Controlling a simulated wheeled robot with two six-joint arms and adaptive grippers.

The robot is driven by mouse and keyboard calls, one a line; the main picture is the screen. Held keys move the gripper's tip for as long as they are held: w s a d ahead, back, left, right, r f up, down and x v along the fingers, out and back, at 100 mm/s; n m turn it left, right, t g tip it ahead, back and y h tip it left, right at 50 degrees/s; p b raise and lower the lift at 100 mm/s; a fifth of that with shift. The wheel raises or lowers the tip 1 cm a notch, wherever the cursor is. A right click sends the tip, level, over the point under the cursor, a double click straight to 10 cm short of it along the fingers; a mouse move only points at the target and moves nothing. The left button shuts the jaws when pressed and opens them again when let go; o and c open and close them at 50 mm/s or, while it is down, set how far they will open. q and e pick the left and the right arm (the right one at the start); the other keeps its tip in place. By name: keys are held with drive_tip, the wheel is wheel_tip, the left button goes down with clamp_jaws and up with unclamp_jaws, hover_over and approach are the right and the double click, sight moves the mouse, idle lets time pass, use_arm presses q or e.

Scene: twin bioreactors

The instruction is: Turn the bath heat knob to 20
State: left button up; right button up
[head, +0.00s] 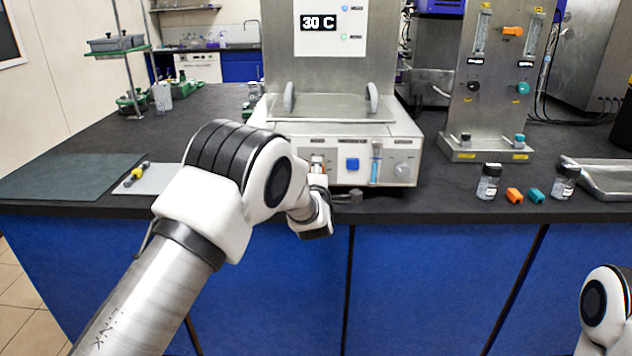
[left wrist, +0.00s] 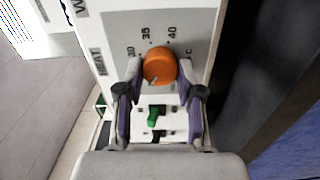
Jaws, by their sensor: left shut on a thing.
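The orange heat knob (left wrist: 160,64) sits on the white panel beside the word HEAT in the left wrist view, with 30, 35 and 40 printed around it. A pale mark shows on its lower left edge. My left gripper (left wrist: 161,75) is shut on the knob, one finger on each side. In the head view, my left gripper (head: 318,172) is at the left of the front panel of the bath (head: 345,140), and my wrist hides most of the knob. The display (head: 318,23) reads 30 C. My right gripper is out of view.
Below the knob in the left wrist view is a green switch (left wrist: 155,116). The panel also carries a blue button (head: 352,164) and a grey knob (head: 403,169). Vials (head: 488,182) and small orange and teal pieces (head: 514,196) stand to the right on the dark bench.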

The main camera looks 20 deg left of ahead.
use_arm(q)
drive_tip(key=shift+n+b, duration=1.2)
drive_tip(key=shift+n, duration=0.2)
drive_tip(key=o, duration=1.2)
drive_tip(key=shift+w, duration=0.1)
drive_tip(key=shift+c, duration=0.2)
drive_tip(key=v, duration=0.7)
drive_tip(key=shift+s, duration=0.25)
